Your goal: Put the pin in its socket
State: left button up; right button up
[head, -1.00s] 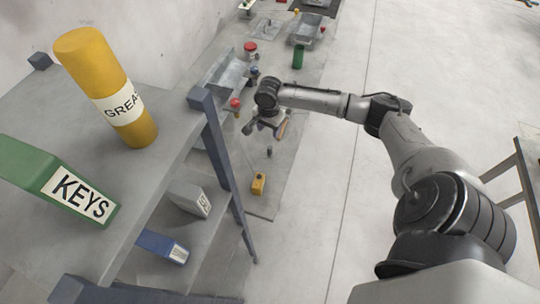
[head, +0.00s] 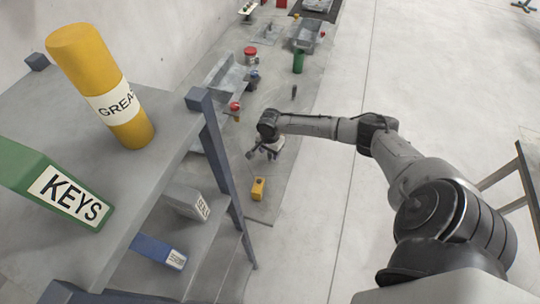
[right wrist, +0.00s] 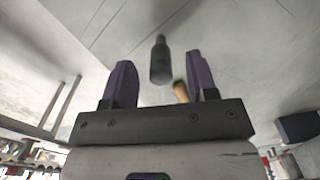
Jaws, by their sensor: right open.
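My right gripper (head: 268,150) is open over the grey floor mat, and its two fingers (right wrist: 157,64) stand apart in the right wrist view. A dark grey upright cylinder (right wrist: 160,62), which looks like the pin, shows between and beyond the fingers, not clasped. A short orange-brown rod (right wrist: 181,92) shows beside the right-hand finger. In the head view the gripper hides what is beneath it. A yellow block (head: 258,188) with a dark spot on top stands just nearer than the gripper; I cannot tell whether it is the socket. My left gripper is not in view.
A grey shelf (head: 60,120) at the left holds a yellow grease tube (head: 100,85) and a green KEYS box (head: 70,195). Another dark post (head: 294,92), a green cylinder (head: 298,62) and metal trays stand farther along the mat. Open floor lies to the right.

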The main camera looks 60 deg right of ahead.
jog(key=shift+f, duration=0.9)
jog(key=shift+c, duration=0.4)
grip_shut()
